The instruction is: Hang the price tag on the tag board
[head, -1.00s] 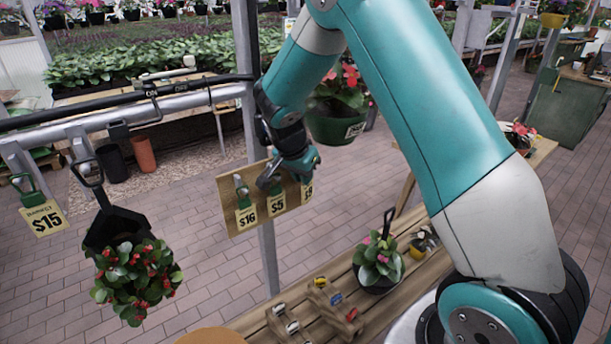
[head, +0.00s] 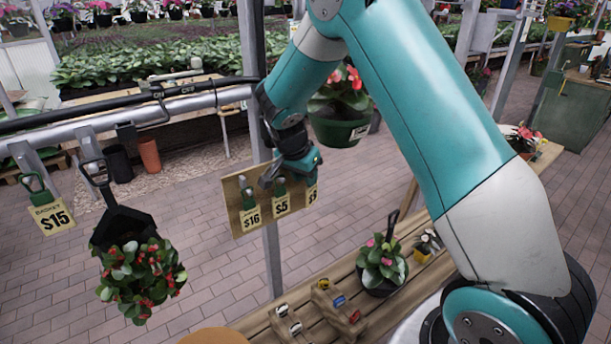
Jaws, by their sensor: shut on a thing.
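The wooden tag board (head: 236,188) is fixed to a grey post near the middle of the head view. On its face are a $16 price tag (head: 251,216), a $5 price tag (head: 281,207) and, at its right edge, a partly hidden third tag (head: 312,195), each with a green top. My gripper (head: 276,180) is at the board's upper right, shut on a price tag. Its fingers are just above the $5 tag and hide the tag tops there. I cannot tell for certain which tag is between them. A $15 tag (head: 54,216) hangs at far left.
A black pot with a red-flowered plant (head: 138,280) hangs from the rail at left. Another hanging pot (head: 338,130) is close behind my gripper. Below, a wooden bench (head: 250,325) holds potted plants and small blocks.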

